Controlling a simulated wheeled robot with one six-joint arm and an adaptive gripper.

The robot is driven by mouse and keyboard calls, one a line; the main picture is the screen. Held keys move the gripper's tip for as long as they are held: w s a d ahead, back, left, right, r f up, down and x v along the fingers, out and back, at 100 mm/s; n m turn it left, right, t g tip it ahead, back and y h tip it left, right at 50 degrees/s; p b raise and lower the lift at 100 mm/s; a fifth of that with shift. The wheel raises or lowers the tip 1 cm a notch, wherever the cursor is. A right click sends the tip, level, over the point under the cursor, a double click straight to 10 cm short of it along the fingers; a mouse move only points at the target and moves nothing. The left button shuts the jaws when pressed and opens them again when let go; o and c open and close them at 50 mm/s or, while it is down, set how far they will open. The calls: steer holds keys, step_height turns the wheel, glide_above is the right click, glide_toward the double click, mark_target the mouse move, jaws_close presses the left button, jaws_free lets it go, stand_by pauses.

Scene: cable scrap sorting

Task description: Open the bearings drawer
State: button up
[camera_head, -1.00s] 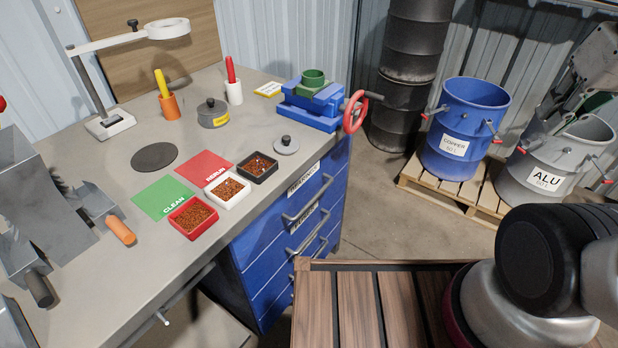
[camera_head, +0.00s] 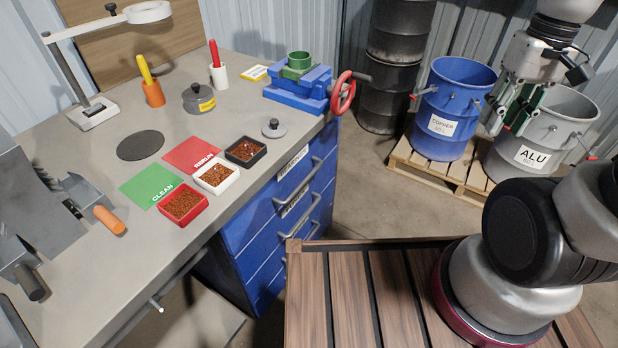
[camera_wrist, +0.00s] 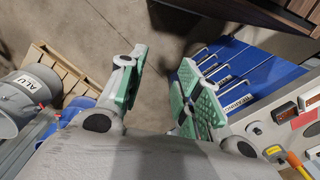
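The blue drawer cabinet (camera_head: 240,235) stands under the workbench's right end. Its drawers look shut, each with a grey bar handle. The top drawer has a white label (camera_head: 293,161), too small to read surely here. In the wrist view the label nearest the bench (camera_wrist: 236,103) seems to read "BEARINGS". The top drawer's handle (camera_head: 299,183) is clear of anything. My gripper (camera_head: 508,122), with green finger pads, hangs in front of the ALU bin, well right of the cabinet. It is open and empty; its spread fingers also show in the wrist view (camera_wrist: 163,85).
The workbench (camera_head: 90,245) carries red, white and black trays, a blue vise (camera_head: 300,92) and a magnifier lamp. A blue COPPER bin (camera_head: 445,125) and grey ALU bin (camera_head: 530,160) stand on a pallet. Open floor lies between cabinet and pallet.

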steer(key=w+a+f+m+g+y, duration=0.15)
steer(key=w+a+f+y, duration=0.35)
steer(key=f, duration=0.6)
steer(key=w+a+f+g+y, duration=0.1)
steer(key=a+f+g+y, duration=0.15)
steer(key=a+f, duration=0.65)
steer(key=w+a+f+m+g+y, duration=0.1)
steer(key=w+a+f+g+y, duration=0.3)
steer(key=f, duration=0.8)
steer(key=w+a+n+t+y, duration=0.3)
steer(key=w+a+t+y, duration=0.15)
steer(key=w+a, duration=0.4)
steer(key=x, duration=0.7)
steer(key=shift+a+f, duration=0.3)
steer(key=shift+n, duration=0.25)
jaws_close()
